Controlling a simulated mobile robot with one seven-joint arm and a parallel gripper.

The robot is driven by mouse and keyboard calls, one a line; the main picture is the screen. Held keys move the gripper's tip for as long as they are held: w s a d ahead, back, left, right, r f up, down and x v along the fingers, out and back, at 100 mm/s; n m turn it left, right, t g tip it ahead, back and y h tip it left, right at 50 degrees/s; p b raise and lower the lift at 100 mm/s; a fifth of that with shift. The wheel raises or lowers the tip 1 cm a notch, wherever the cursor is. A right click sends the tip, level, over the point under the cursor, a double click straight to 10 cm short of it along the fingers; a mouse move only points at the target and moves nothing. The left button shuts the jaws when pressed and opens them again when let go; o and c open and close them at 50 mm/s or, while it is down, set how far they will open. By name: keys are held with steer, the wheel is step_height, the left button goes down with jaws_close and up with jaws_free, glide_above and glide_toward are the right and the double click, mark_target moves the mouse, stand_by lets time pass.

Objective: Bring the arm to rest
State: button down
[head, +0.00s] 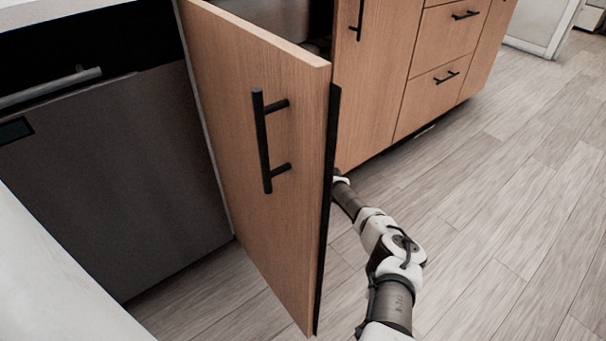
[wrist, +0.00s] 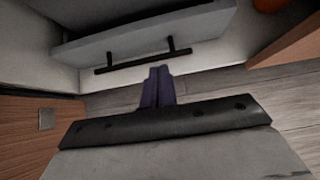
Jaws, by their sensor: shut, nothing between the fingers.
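My arm (head: 395,250) reaches forward and low over the floor on the right side of an open wooden cabinet door (head: 235,110). In the head view its far end passes behind the door's edge, so my gripper is hidden there. In the wrist view my gripper (wrist: 159,72) shows with its dark fingers together and nothing between them. Beyond the fingertips is a pale grey panel (wrist: 200,28) with a long black bar handle (wrist: 140,60). I cannot tell whether the fingers touch anything.
The open door has a black handle (head: 263,140) and stands close beside my arm. A dark dishwasher front (head: 110,180) is at left, a pale counter edge (head: 45,270) at lower left. Wooden drawers (head: 435,90) stand beyond. The floor (head: 520,220) at right is clear.

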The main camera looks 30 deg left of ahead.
steer(key=shift+p+v, duration=1.25)
steer(key=shift+v, duration=1.25)
